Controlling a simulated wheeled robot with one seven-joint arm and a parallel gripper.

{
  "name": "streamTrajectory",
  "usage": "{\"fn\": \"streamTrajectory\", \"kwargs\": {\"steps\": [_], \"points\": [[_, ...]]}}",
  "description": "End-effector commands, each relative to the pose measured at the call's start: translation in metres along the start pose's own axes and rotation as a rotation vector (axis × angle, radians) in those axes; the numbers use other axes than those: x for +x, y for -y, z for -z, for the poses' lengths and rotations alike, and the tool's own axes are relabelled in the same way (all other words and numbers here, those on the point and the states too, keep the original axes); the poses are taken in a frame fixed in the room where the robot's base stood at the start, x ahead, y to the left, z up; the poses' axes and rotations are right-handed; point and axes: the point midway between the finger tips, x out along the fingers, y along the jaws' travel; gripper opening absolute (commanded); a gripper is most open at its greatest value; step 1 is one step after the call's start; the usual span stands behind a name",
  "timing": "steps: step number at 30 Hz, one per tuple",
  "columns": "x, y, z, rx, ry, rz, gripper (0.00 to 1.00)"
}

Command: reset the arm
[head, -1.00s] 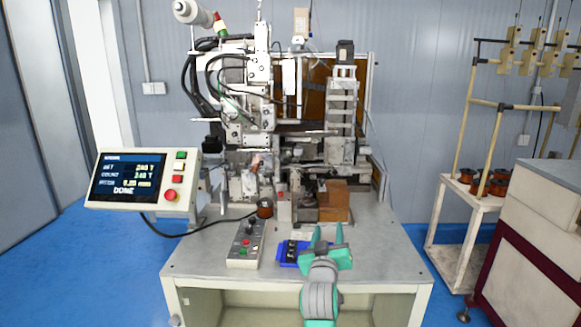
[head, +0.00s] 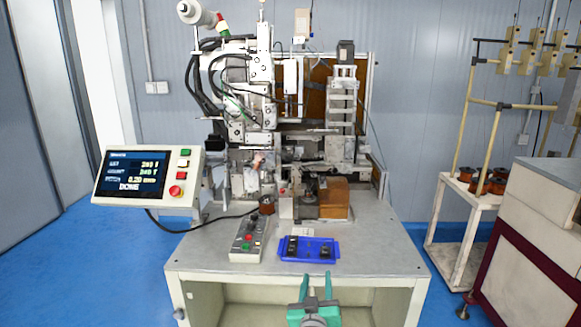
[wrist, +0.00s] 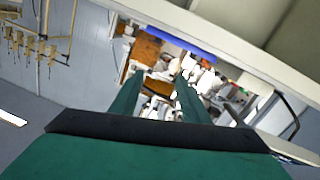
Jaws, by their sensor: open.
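My gripper (head: 316,287) is at the bottom centre of the head view, in front of the front edge of the machine table (head: 210,267). Its two green fingers are apart, with nothing between them. In the wrist view the fingers (wrist: 158,95) also stand apart, with the machine seen tilted beyond them. The coil winder (head: 255,110) stands at the back of the table. A blue tray (head: 333,256) with dark small parts in it lies near the table's front, beyond my gripper and apart from it.
A button box (head: 246,240) sits left of the tray. A control panel (head: 148,178) with a screen reading DONE hangs at the left. A spool rack (head: 460,210) and a cabinet (head: 540,220) stand at the right. Blue floor (head: 110,280) is free at the left.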

Motion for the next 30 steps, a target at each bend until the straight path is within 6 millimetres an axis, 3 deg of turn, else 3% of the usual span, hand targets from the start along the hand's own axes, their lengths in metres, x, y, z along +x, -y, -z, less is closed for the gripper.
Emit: {"fn": "streamTrajectory", "kwargs": {"steps": [1,6,15,21,30], "points": [[-0.014,0.009,-0.022,0.012,0.013,0.011,0.42],[-0.062,0.035,-0.072,0.048,0.026,0.039,0.42],[-0.157,0.068,-0.142,0.108,0.052,0.079,0.42],[-0.226,0.076,-0.176,0.14,0.073,0.093,0.42],[-0.33,0.081,-0.204,0.181,0.105,0.114,0.42]]}}
